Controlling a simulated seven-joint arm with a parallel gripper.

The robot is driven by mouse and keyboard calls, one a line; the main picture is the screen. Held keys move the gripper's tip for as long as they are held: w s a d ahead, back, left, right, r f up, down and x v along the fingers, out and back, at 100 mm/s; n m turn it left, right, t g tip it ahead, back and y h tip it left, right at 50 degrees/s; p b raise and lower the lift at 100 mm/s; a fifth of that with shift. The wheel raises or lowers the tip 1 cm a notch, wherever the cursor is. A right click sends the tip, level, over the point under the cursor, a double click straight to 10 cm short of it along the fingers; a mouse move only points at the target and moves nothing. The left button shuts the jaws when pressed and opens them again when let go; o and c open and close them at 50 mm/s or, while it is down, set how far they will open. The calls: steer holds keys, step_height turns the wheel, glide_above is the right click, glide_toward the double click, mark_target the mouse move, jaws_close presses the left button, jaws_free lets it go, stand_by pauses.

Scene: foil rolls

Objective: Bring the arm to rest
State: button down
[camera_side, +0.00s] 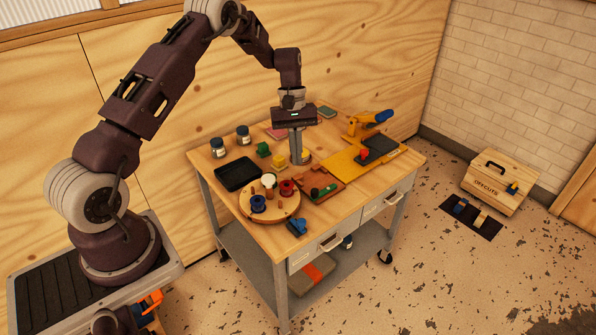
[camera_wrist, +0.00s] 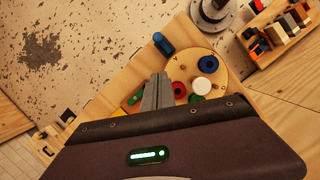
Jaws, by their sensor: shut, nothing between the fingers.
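My gripper (camera_side: 296,160) points down over the middle of the wooden table (camera_side: 222,157), with its fingers together and nothing between them. In the wrist view the closed fingers (camera_wrist: 160,76) reach up beside the round board. The round wooden board (camera_side: 247,213) carries a blue roll (camera_side: 258,204), a red roll (camera_side: 287,188) and a white roll (camera_side: 268,180). These also show in the wrist view: blue (camera_wrist: 208,63), red (camera_wrist: 179,89) and white (camera_wrist: 207,91). I cannot tell how high the fingertips are above the table.
A black tray (camera_side: 238,175) and two jars (camera_side: 218,149) are at the left. Green (camera_side: 263,150) and yellow (camera_side: 279,160) blocks stand behind the board. A blue item (camera_side: 297,227) lies near the front edge.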

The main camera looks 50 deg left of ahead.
steer(key=s+d+r+m+t+y, duration=0.1)
steer(key=s+d+r+m+t, duration=0.15)
steer(key=s+d+r, duration=0.65)
steer(key=s+d+r+m+t+y, duration=0.1)
steer(key=s+d+r+m, duration=0.2)
steer(key=r, duration=1.1)
steer(key=s+d+m+t, duration=0.1)
steer(key=s+m, duration=0.1)
steer(key=s, duration=0.4)
steer(key=s+d+r+m+t, duration=0.1)
steer(key=s+m, duration=0.1)
steer(key=s, duration=0.3)
steer(key=s+d+m+t+y, duration=0.1)
steer(key=s+m, duration=0.1)
steer(key=s, duration=0.4)
steer(key=shift+s+r, duration=0.25)
steer(key=shift+s, duration=0.1)
